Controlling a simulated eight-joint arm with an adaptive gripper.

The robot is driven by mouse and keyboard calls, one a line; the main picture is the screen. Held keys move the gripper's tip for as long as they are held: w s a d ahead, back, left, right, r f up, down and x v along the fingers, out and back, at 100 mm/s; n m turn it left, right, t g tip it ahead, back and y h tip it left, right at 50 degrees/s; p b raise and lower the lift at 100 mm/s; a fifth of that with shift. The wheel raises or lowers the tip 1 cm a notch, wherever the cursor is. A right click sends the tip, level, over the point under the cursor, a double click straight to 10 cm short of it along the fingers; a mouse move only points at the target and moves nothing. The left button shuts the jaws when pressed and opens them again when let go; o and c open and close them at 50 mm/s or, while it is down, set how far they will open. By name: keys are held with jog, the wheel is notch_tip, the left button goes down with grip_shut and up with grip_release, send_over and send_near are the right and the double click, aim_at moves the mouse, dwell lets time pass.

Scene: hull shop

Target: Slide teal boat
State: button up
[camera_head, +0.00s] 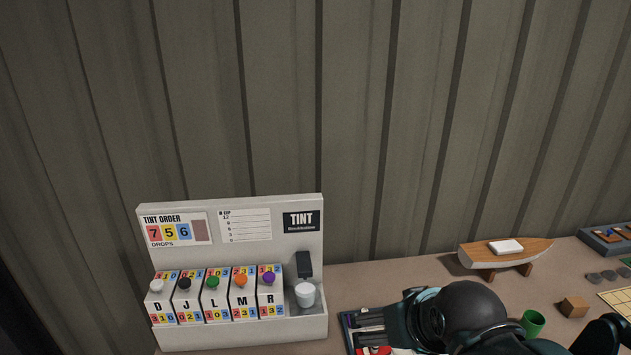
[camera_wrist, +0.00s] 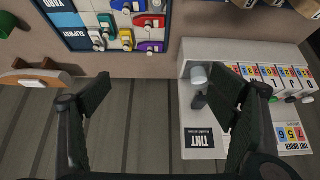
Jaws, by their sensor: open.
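Several small boats with pale cabins sit on a gridded board with a dark blue rim (camera_wrist: 168,28), at the top of the wrist view. A green-teal boat (camera_wrist: 106,21) is in its left part, and I cannot tell for sure that it is the teal one. In the head view my arm hides most of the board.
A tint dispenser (camera_head: 230,205) with several lettered cartridges stands against the corrugated wall, left of my arm. A wooden model hull (camera_head: 525,258) on a stand, a green cup (camera_head: 533,322) and a wooden block (camera_head: 574,306) stand right.

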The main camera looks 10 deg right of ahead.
jog(key=shift+w+d, duration=0.1)
jog(key=shift+w, duration=0.05)
jog(key=c, duration=1.4)
jog(key=shift+w+d, duration=0.1)
jog(key=shift+w, duration=0.05)
jog(key=shift+c, duration=1.3)
jog(key=w+d+f+m+g, duration=0.45)
jog(key=w+d+f, duration=0.35)
jog(key=w, duration=0.4)
jog(key=w+d+f+m, duration=0.1)
jog(key=w+d+f, duration=0.1)
jog(key=d+f, duration=0.1)
jog(key=w+d+f+m+g, duration=0.1)
jog(key=d+f+m, duration=0.1)
jog(key=d+f, duration=0.2)
jog(key=w+d+f+m+g, duration=0.1)
jog(key=w+d+f, duration=0.1)
jog(key=f, duration=0.4)
jog(key=shift+w+d+g+p, duration=0.25)
jog(key=shift+w+d+p, duration=0.05)
jog(key=shift+d, duration=0.55)
jog(key=shift+d+f+m, duration=0.25)
jog(key=shift+d+f, duration=0.05)
jog(key=shift+f, duration=0.15)
jog(key=shift+f, duration=0.15)
